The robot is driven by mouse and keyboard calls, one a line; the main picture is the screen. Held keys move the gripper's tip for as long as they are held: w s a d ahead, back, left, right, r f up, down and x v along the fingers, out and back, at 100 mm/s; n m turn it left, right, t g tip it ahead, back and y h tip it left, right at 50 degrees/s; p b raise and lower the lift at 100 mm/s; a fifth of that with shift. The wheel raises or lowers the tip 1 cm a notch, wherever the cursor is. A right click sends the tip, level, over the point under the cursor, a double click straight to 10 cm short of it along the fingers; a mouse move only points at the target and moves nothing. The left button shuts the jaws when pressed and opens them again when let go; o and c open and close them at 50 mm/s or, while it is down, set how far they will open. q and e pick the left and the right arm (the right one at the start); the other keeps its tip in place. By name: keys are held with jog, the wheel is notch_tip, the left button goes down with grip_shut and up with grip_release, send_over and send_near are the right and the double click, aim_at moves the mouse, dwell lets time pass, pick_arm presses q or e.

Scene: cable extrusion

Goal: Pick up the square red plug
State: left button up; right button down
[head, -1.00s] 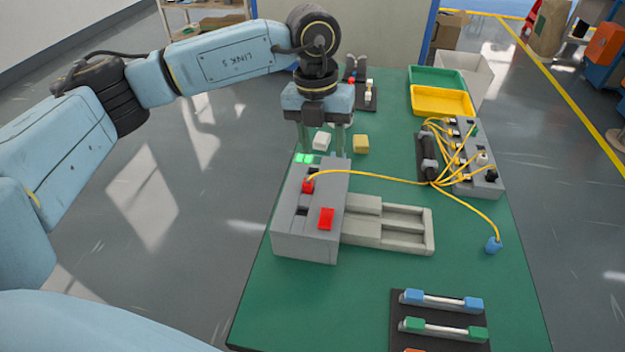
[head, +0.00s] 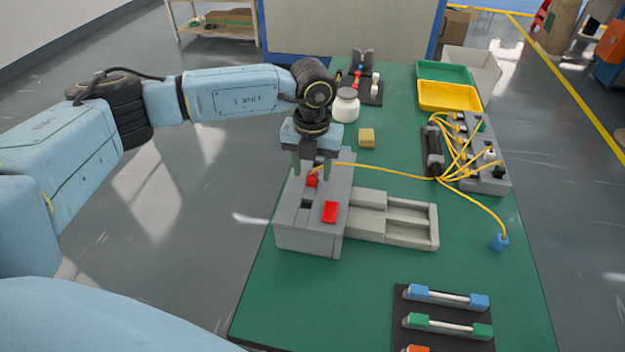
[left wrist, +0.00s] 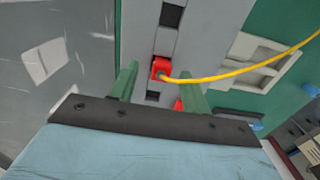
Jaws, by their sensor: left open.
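The square red plug (head: 312,181), with a yellow cable coming out of it, sits on top of the grey box (head: 307,238). It also shows in the left wrist view (left wrist: 161,66). My left gripper (head: 312,173) points down over it, open, with its green fingers on either side of the plug. In the left wrist view the gripper (left wrist: 158,78) has the plug between its fingertips, and I see no clear contact. A red block (head: 330,212) sits nearer on the same box. My right gripper is out of view.
The yellow cable (head: 380,172) runs right to a grey connector block (head: 486,160). A grey tray (head: 412,224) adjoins the box. A yellow cube (head: 367,138) and a white jar (head: 346,105) stand behind.

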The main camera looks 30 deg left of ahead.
pick_arm(q)
jog(key=shift+f, duration=0.8)
grip_shut()
